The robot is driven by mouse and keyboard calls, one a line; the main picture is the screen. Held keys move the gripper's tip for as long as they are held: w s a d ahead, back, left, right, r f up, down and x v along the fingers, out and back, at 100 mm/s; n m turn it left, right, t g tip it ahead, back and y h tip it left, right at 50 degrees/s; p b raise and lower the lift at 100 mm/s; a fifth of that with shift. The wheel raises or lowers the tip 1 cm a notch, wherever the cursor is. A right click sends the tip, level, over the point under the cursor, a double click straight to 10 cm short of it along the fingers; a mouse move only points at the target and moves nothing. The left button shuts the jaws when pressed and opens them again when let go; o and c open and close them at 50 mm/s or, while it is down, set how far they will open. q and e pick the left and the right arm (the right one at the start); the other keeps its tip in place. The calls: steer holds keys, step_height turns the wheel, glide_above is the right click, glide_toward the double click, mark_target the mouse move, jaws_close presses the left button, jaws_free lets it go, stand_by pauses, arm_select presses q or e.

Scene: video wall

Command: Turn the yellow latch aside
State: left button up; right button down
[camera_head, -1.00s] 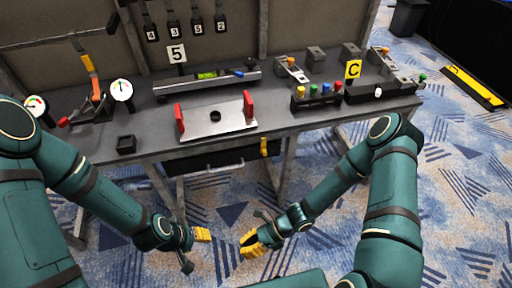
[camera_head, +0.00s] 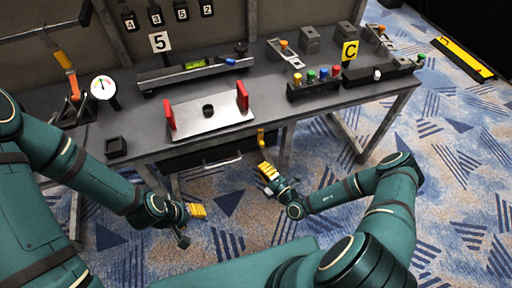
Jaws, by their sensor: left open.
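The yellow latch (camera_head: 261,137) hangs at the front edge of the workbench, by the right end of the black drawer (camera_head: 200,153). It looks upright, with its long side pointing down. My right gripper (camera_head: 267,170), with yellow fingers, is just below the latch and points up toward it. A small gap seems to lie between them. Whether its fingers are apart is too small to tell. My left gripper (camera_head: 199,211) is open and empty, low in front of the bench, to the left of and below the latch.
The bench top (camera_head: 270,120) carries a metal plate with red handles (camera_head: 210,113), a row of coloured knobs (camera_head: 316,83), a gauge (camera_head: 104,88) and a black box (camera_head: 116,147). A drawer handle (camera_head: 213,164) sticks out below. Open carpet lies in front.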

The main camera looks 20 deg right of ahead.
mark_target(262, 139)
steer(key=shift+w, duration=0.1)
arm_select(q)
steer(key=f+b, duration=0.2)
steer(key=f, duration=0.1)
steer(key=shift+w+b, duration=0.3)
steer(key=shift+b, duration=0.1)
arm_select(e)
steer(key=w, duration=0.9)
steer(key=shift+w+d, duration=0.15)
arm_select(q)
steer(key=shift+a+r, duration=0.1)
arm_select(e)
steer(key=shift+d, duration=0.1)
